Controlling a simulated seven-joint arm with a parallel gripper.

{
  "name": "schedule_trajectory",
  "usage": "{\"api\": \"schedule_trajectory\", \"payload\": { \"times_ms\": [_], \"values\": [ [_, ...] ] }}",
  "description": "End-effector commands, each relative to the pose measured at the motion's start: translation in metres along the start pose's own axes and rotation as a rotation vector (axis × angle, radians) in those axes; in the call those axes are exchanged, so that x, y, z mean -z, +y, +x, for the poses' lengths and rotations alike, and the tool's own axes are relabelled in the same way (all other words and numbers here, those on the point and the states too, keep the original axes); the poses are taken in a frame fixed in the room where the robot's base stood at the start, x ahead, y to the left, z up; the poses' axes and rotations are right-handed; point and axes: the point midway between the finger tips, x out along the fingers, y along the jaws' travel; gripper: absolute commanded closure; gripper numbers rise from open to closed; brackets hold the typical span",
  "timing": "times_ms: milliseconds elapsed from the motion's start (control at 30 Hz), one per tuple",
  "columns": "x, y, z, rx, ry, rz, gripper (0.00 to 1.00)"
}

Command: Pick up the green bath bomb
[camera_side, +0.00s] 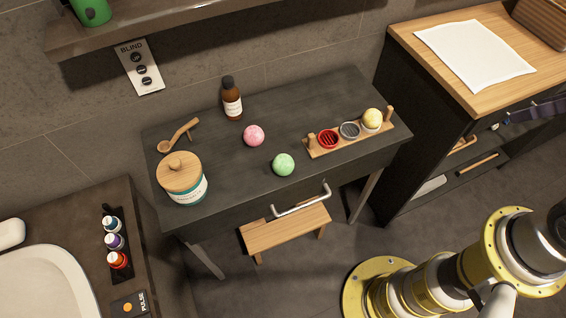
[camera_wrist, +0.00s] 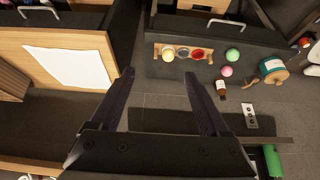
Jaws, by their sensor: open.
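The green bath bomb (camera_side: 283,164) is a round ball on the dark vanity table, near its front edge. It also shows in the wrist view (camera_wrist: 233,54), right of the wooden rack. A pink ball (camera_side: 254,136) lies behind and left of it, apart from it. My gripper (camera_wrist: 159,73) is open and empty in the wrist view, its two dark fingers spread wide. The green ball is well beyond and to the right of the fingertips there. In the side view, part of a dark finger (camera_side: 537,109) shows at the right edge, far from the ball.
A wooden rack (camera_side: 316,152) right of the green ball holds a yellow ball (camera_side: 372,118) and two ring-like cups. A wooden-topped cabinet (camera_side: 425,60) with a white towel is at right.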

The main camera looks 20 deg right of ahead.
Motion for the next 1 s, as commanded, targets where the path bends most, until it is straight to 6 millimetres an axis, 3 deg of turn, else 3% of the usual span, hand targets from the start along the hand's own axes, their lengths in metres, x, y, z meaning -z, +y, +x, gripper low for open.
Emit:
{"api": "schedule_trajectory", "payload": {
  "times_ms": [67, 167, 400, 567, 700, 800, 900, 1000],
  "values": [
    [0.011, 0.0, 0.0, -0.002, 0.048, 0.001, 0.21],
    [0.043, 0.003, -0.006, -0.014, 0.188, -0.006, 0.21],
    [0.161, 0.005, -0.03, -0.051, 0.604, -0.083, 0.21],
    [0.229, -0.011, -0.025, -0.03, 0.803, -0.168, 0.21],
    [0.277, -0.036, -0.004, 0.027, 0.946, -0.25, 0.21],
    [0.3, -0.06, 0.02, 0.094, 1.031, -0.305, 0.21],
    [0.313, -0.086, 0.051, 0.182, 1.103, -0.352, 0.21],
    [0.312, -0.116, 0.089, 0.291, 1.159, -0.388, 0.21]
  ]
}}
